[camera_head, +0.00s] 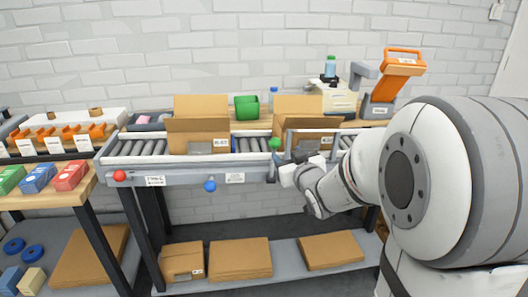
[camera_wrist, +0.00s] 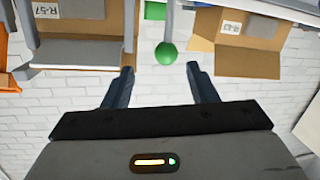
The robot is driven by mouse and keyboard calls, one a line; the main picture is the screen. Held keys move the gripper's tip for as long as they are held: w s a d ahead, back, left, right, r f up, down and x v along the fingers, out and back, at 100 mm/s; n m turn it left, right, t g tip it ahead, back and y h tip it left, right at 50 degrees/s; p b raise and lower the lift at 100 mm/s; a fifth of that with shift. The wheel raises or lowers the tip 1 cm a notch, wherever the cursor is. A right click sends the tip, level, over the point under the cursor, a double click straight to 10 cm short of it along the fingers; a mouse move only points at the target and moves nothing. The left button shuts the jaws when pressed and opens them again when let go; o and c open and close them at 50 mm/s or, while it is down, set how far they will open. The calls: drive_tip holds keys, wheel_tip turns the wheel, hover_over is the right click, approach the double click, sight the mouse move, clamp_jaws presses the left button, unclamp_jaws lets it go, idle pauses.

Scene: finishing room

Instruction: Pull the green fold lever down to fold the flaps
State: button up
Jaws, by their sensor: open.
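The green fold lever ends in a round green knob (camera_head: 275,144), in front of the conveyor between two cardboard boxes. In the wrist view the green knob (camera_wrist: 166,53) sits just beyond and between my fingertips. My gripper (camera_wrist: 160,72) is open, with nothing between its fingers. In the head view my gripper (camera_head: 278,165) is just below the knob, and the fingers are small and partly hidden. The right box (camera_head: 298,108) has raised flaps and stands behind the lever. The left box (camera_head: 200,106) also has raised flaps.
A red knob (camera_head: 119,175) and a blue knob (camera_head: 210,185) are on the conveyor's (camera_head: 150,147) front. A green bin (camera_head: 247,107) stands behind it. An orange-handled device (camera_head: 399,62) is at back right. Flat cartons lie on the lower shelf (camera_head: 285,275).

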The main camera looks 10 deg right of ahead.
sight(277, 146)
drive_tip(key=shift+w+a+f+n+t+y+b, duration=0.15)
drive_tip(key=shift+w+a+t+y+b, duration=0.1)
drive_tip(key=shift+w, duration=0.1)
drive_tip(key=shift+w+a+f+n+t+y+b, duration=0.1)
drive_tip(key=shift+w+f+n+t+y, duration=0.05)
drive_tip(key=shift+w+t+y, duration=0.15)
drive_tip(key=w, duration=0.2)
drive_tip(key=w+a, duration=0.1)
drive_tip(key=w, duration=0.4)
drive_tip(key=shift+w+a, duration=0.1)
drive_tip(key=shift+a, duration=0.15)
clamp_jaws()
